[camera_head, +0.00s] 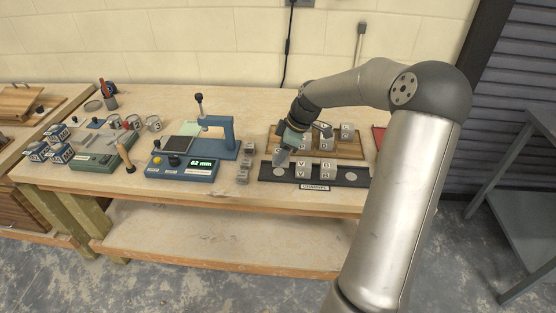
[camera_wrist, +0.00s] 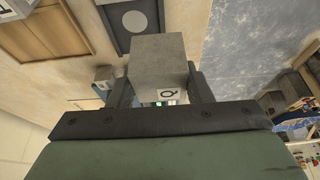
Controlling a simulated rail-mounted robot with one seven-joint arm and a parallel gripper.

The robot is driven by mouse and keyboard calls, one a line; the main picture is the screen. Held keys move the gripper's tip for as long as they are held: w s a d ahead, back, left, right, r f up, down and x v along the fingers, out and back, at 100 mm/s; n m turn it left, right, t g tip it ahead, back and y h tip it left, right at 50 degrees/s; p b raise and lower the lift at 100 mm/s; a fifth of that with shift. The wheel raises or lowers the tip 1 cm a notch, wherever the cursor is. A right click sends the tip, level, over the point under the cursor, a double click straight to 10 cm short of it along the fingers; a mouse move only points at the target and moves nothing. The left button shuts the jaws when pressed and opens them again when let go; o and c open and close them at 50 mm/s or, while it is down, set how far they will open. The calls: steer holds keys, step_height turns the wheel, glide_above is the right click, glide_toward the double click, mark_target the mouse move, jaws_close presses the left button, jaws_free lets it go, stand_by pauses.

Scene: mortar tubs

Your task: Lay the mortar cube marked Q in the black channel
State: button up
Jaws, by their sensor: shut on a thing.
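My gripper (camera_wrist: 160,88) is shut on a grey mortar cube (camera_wrist: 158,55) with a Q label on the face towards the wrist. In the head view my gripper (camera_head: 283,158) is over the left end of the black channel, and the held cube is hard to make out there. The black channel (camera_head: 338,181) lies along the front of the bench with a label on its front. In the wrist view part of the channel (camera_wrist: 122,42) shows beyond the held cube.
A wooden board (camera_head: 350,152) with lettered cubes stands behind the channel. Small grey blocks (camera_head: 243,170) stand left of it, beside a blue gauge (camera_head: 180,170) with a lit display. Blue tubs (camera_head: 58,134) and tins are further left.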

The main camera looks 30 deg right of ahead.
steer(key=w+f, duration=0.1)
steer(key=f, duration=0.1)
steer(key=w+f, duration=0.2)
steer(key=shift+w+d+f+p, duration=0.1)
steer(key=shift+w+d+p, duration=0.1)
steer(key=shift+d+p, duration=0.2)
steer(key=shift+w+f, duration=0.1)
steer(key=shift+f, duration=1.5)
steer(key=shift+f, duration=0.2)
steer(key=o, duration=1.2)
steer(key=shift+c, duration=0.2)
